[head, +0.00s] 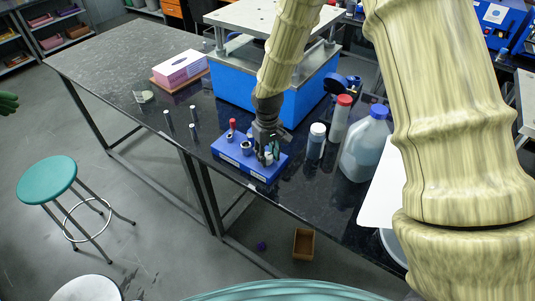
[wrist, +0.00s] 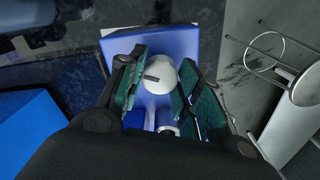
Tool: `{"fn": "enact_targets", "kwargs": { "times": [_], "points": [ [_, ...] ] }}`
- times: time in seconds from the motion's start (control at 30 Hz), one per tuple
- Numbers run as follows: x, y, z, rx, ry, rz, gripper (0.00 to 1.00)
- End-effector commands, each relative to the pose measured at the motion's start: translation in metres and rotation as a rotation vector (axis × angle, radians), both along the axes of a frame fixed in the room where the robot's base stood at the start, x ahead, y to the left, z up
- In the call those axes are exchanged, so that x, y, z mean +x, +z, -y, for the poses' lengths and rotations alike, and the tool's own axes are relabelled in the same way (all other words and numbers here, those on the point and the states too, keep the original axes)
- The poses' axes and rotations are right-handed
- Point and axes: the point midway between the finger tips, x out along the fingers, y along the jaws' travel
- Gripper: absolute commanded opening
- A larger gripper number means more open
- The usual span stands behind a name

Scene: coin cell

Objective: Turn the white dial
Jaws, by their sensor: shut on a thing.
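The white dial (wrist: 160,77) sits on a blue block (wrist: 182,42) in the wrist view, with a dark mark on its top. My gripper (wrist: 162,88) has its teal-padded fingers on both sides of the dial and is shut on it. In the head view my gripper (head: 268,148) points down over the right part of the blue block (head: 232,156). The dial is mostly hidden by the fingers there. A red-topped knob (head: 233,124) and a dark-and-white knob (head: 246,146) stand on the block left of my gripper.
A white-capped bottle (head: 316,140), a red-capped bottle (head: 340,117) and a blue-capped jug (head: 366,147) stand close to the right of my gripper. Several small metal cylinders (head: 193,131) stand to the left. A large blue machine (head: 296,100) is behind. The block lies near the table's front edge.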

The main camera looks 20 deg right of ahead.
Motion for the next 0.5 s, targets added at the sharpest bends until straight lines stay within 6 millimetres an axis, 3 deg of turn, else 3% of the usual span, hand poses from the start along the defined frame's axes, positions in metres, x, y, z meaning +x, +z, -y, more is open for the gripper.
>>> {"fn": "enact_targets", "kwargs": {
  "times": [0.5],
  "points": [
    [0.001,0.0012,0.0008,0.0,0.369,0.001,0.1]
  ]
}}
